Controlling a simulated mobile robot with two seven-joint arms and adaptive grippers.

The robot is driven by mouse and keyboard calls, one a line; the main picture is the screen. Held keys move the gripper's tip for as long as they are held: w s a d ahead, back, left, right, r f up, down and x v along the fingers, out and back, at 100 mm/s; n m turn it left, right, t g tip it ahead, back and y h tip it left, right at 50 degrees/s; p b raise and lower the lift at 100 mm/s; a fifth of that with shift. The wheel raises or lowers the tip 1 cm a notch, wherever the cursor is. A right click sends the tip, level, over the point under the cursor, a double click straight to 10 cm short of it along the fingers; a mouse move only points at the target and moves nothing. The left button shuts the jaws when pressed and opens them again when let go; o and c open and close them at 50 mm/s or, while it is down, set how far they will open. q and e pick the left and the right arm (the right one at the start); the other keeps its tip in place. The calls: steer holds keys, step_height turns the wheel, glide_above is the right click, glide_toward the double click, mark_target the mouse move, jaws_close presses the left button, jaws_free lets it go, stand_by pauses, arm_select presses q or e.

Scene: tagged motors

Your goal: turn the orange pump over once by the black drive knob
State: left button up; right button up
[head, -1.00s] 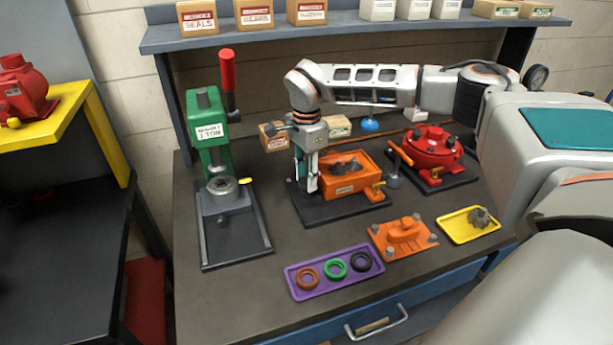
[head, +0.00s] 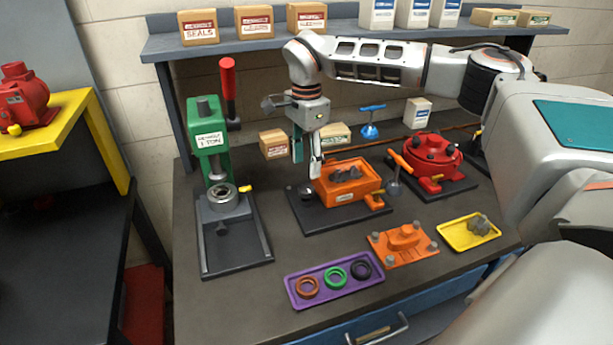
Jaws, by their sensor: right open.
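The orange pump (head: 350,196) stands on a black base plate (head: 325,221) in the middle of the bench. Its box-shaped top is open and grey gears (head: 346,174) lie inside. The black drive knob (head: 306,193) is at the pump's left end, close to the base plate. My right gripper (head: 306,162) hangs fingers-down above the knob, apart from it. Its two fingers are spread with nothing between them. My left gripper is out of view.
A green press (head: 208,135) stands left of the pump and a red pump (head: 434,154) stands right. In front are a purple tray (head: 333,284) with rings, an orange cover plate (head: 402,252) and a yellow tray (head: 451,239). A shelf (head: 350,36) with boxes runs behind my right arm.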

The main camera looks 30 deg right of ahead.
steer(key=shift+r, duration=2.2)
